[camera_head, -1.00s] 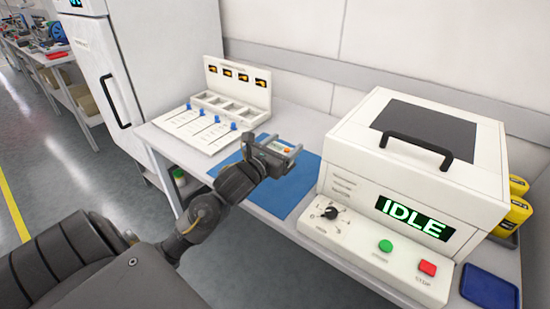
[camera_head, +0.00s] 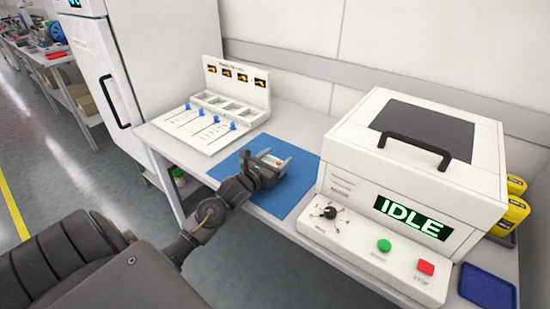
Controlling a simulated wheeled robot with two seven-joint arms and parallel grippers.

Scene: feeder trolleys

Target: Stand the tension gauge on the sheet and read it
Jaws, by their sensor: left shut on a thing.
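The blue sheet (camera_head: 290,193) lies flat on the white table, between a white rack and a white machine. My left gripper (camera_head: 273,165) is over the back part of the sheet. It is shut on a small grey thing with an orange mark, most likely the tension gauge (camera_head: 268,159). The fingers and wrist hide much of the gauge, and its reading is too small to make out. I cannot tell whether the gauge touches the sheet. My right gripper is not in view.
The white machine (camera_head: 350,160) with an IDLE display stands close to the right of the sheet. The white rack (camera_head: 237,105) with blue-knobbed slots is at the back left. A dark blue tray (camera_head: 488,287) lies at the right. The sheet's front part is clear.

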